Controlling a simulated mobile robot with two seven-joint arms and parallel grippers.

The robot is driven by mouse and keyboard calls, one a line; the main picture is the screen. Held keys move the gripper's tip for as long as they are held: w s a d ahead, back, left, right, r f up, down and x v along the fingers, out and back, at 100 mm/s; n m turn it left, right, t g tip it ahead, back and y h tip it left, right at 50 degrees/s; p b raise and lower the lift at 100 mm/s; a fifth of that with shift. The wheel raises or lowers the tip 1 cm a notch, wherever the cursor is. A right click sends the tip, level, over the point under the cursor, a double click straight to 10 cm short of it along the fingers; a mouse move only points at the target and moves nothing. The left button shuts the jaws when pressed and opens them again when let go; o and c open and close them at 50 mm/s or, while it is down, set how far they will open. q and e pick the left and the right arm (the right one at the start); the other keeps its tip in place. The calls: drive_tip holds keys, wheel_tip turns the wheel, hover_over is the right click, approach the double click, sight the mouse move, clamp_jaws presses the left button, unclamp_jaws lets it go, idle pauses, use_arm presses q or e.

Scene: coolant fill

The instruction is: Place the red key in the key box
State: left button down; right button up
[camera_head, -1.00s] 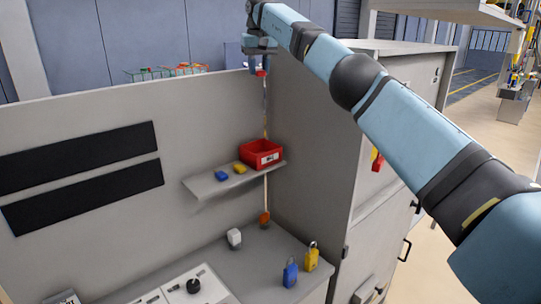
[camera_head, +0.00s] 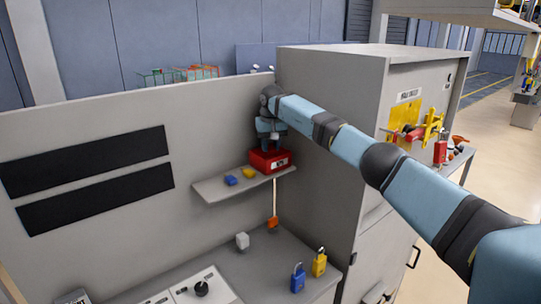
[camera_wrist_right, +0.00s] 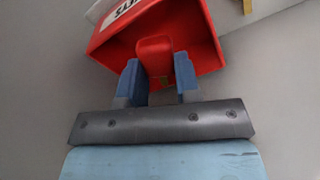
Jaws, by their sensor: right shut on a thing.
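The key box is a small open red bin (camera_head: 270,161) with a white label, standing on the grey wall shelf (camera_head: 215,190). It also shows in the right wrist view (camera_wrist_right: 205,35). My right gripper (camera_head: 271,147) is directly above the bin, its fingers down at the opening. In the right wrist view the right gripper (camera_wrist_right: 160,80) is shut on the red key (camera_wrist_right: 154,52), whose red head sits between the blue fingertips, over or within the bin's mouth. The key's lower part is mostly hidden. My left gripper is not in view.
A blue key (camera_head: 231,180) and a yellow key (camera_head: 249,173) lie on the shelf left of the bin. Blue (camera_head: 298,278) and yellow (camera_head: 319,262) padlocks stand on the counter below. A tall grey cabinet (camera_head: 325,150) rises close on the right.

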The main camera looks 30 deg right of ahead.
sight(272, 149)
wheel_tip(272, 149, down, 4)
drive_tip(key=shift+f+p, duration=0.2)
drive_tip(key=shift+p, duration=0.4)
drive_tip(key=shift+f, duration=0.15)
drive_tip(key=shift+f, duration=0.1)
drive_tip(key=o, duration=0.9)
drive_tip(key=shift+r, duration=0.45)
drive_tip(key=r+b, duration=0.1)
drive_tip(key=r, duration=0.2)
drive_tip(key=s+r+b, duration=0.1)
drive_tip(key=r, duration=0.3)
drive_tip(key=r+b, duration=0.1)
drive_tip(key=r, duration=0.2)
drive_tip(key=shift+s+a+r, duration=0.15)
drive_tip(key=shift+a+r, duration=0.1)
drive_tip(key=shift+r, duration=0.45)
